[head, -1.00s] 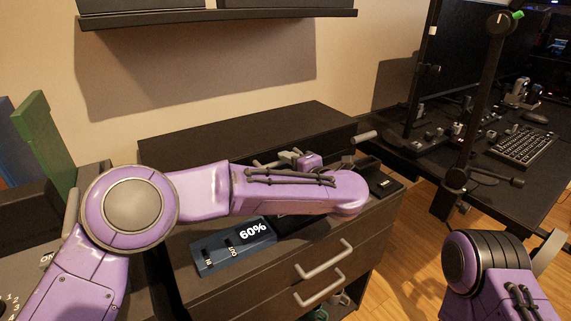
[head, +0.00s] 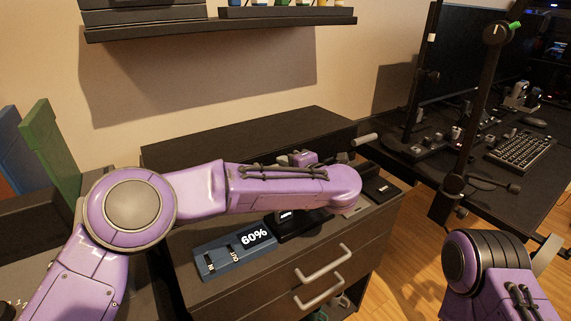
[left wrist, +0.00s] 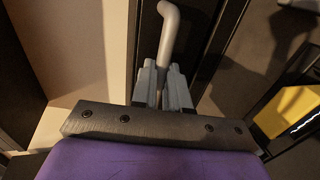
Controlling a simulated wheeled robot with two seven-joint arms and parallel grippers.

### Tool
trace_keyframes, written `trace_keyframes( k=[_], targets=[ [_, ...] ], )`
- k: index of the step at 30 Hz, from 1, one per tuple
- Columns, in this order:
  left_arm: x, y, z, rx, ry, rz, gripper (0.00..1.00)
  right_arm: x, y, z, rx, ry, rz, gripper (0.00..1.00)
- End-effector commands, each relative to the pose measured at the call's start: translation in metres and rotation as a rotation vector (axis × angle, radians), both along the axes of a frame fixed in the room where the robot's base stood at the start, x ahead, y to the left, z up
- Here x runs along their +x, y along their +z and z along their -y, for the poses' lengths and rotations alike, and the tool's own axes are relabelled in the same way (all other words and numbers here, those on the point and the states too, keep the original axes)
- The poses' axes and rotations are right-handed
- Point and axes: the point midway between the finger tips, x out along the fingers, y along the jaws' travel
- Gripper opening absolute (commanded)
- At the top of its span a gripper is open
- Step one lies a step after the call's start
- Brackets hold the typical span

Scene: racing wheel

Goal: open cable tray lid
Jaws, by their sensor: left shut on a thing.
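The cable tray appears to be the long black box (head: 250,136) along the back of the drawer cabinet; its lid looks closed, though my arm hides much of its front. A grey bar handle (head: 366,139) sticks out at its right end. In the left wrist view the bent grey handle (left wrist: 170,22) runs down between the fingertips of my left gripper (left wrist: 162,78), which is shut on it. In the head view my left gripper (head: 343,157) is mostly hidden behind my forearm. My right gripper is out of view; only part of that arm shows.
The drawer cabinet (head: 325,300) has grey pull handles. A blue panel reading 60% (head: 235,250) and a small black box (head: 380,189) lie on its top. A wall shelf (head: 290,16) hangs above. A desk with a keyboard (head: 522,150) stands to the right.

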Motion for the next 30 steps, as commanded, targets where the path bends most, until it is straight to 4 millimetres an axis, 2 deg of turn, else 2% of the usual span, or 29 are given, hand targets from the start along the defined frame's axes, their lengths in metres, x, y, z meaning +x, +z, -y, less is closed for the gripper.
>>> trace_keyframes(
  k=[1, 9, 15, 21, 30],
  targets=[
    [0.001, 0.022, 0.0, -0.015, 0.0, -0.016, 0.0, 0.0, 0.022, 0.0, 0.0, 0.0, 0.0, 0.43],
    [0.005, 0.082, -0.004, -0.13, 0.001, -0.17, 0.0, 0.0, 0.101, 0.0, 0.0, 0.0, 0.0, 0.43],
    [0.014, 0.119, -0.01, -0.216, 0.0, -0.288, 0.0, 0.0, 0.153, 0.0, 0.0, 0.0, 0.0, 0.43],
    [0.024, 0.141, -0.017, -0.26, -0.001, -0.353, 0.0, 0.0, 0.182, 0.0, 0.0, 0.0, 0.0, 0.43],
    [0.033, 0.154, -0.024, -0.258, -0.001, -0.35, 0.0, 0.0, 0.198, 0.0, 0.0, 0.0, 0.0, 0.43]
  ],
)
